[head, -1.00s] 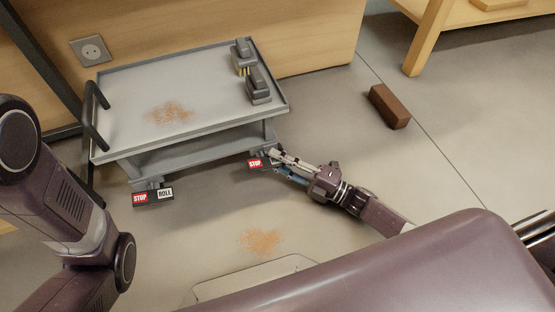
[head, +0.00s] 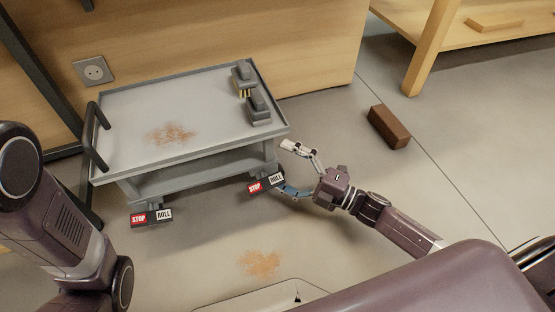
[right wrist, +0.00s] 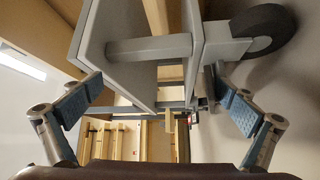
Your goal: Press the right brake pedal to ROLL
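The grey cart (head: 118,108) stands on the floor with two dark brake pedals at its near side. The left brake pedal (head: 151,218) has the same labels. My right gripper (head: 291,170) is open and empty beside the right pedal, one finger above and one near its right end; contact is unclear. The right wrist view shows its fingers (right wrist: 158,108) wide apart. My left gripper is out of view.
A dark caster wheel (right wrist: 262,28) shows in the right wrist view. More debris (head: 259,264) lies on the floor. A brown brick (head: 389,127) lies on open floor at right.

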